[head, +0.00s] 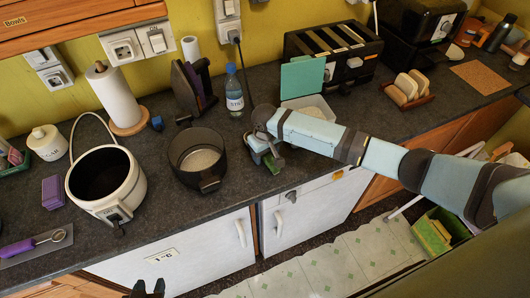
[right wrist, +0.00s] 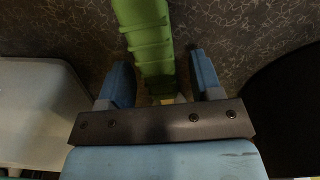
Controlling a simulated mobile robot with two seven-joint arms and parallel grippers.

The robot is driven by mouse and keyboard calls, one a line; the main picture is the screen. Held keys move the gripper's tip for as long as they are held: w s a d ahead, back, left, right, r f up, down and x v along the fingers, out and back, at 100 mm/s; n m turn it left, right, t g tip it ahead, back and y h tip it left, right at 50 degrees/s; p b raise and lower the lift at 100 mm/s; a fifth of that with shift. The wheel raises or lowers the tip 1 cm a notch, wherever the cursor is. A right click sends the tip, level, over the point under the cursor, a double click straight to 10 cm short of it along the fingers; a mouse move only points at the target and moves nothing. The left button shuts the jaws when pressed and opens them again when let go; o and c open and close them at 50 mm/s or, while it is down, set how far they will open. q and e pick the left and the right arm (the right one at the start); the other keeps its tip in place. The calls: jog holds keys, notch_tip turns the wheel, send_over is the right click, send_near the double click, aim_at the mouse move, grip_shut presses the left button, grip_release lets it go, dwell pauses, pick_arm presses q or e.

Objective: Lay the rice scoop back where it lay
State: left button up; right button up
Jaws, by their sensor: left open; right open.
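A green ribbed handle (right wrist: 146,45) runs between the two blue fingers of my right gripper (right wrist: 167,85) in the right wrist view. Its far end is out of that view, so I cannot tell whether it is the rice scoop. The fingers stand apart on either side of it. In the head view my right gripper (head: 270,162) is low at the counter's front edge, right of a dark bowl. A purple-handled scoop (head: 30,244) with a round metal end lies on a grey board at the far left. The dark tips of my left gripper (head: 148,288) show apart at the bottom edge, empty.
The dark bowl (head: 183,152) holds white grains, and a white cooker (head: 128,190) stands left of it. A pale tray (head: 327,109), a water bottle (head: 234,90) and a toaster (head: 326,72) stand behind my right arm.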

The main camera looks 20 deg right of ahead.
dwell(0.3)
jog(key=shift+r, duration=0.5)
jog(key=shift+r+p, duration=0.55)
jog(key=shift+r, duration=2.95)
